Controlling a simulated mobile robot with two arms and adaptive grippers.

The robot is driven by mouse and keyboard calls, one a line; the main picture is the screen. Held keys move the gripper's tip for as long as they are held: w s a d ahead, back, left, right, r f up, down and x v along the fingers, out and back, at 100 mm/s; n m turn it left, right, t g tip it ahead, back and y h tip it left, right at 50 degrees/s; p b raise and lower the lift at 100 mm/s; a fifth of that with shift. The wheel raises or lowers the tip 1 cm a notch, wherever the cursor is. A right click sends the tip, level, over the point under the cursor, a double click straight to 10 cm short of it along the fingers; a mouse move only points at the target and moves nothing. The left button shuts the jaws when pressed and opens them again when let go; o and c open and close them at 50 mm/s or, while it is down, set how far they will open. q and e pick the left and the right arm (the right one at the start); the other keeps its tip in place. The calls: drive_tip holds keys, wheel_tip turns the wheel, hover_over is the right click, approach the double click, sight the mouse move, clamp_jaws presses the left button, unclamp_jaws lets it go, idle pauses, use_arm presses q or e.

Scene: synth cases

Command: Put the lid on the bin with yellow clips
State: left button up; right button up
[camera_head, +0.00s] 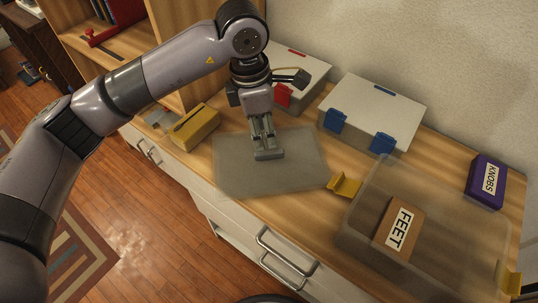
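The lid (235,175) is a flat, see-through grey sheet with a raised grey handle (268,155) at its middle. It is level over the counter and reaches its front edge; I cannot tell if it touches the wood. My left gripper (265,147) points straight down with its fingers close together on the handle. The bin with yellow clips (465,238) is clear and open-topped, to the right of the lid. One yellow clip (344,186) sticks out on its left side, another (509,281) on its right. My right gripper is out of view.
Behind stand a lidded bin with blue clips (375,108) and one with red clips (304,68), partly hidden by my gripper. A purple KNOBS box (487,181) is at the far right, a yellow box (194,127) left of the lid. Drawer handles (285,262) project in front.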

sight(269, 152)
use_arm(q)
drive_tip(key=f, duration=0.2)
drive_tip(key=shift+d+f, duration=0.2)
drive_tip(key=shift+f, duration=0.15)
drive_tip(key=f, duration=0.1)
drive_tip(key=f+p, duration=0.1)
drive_tip(key=f, duration=0.2)
drive_tip(key=shift+w+d, duration=0.3)
drive_tip(key=shift+f+p, duration=0.3)
drive_tip(key=shift+f, duration=0.3)
drive_tip(key=shift+c, duration=0.5)
clamp_jaws()
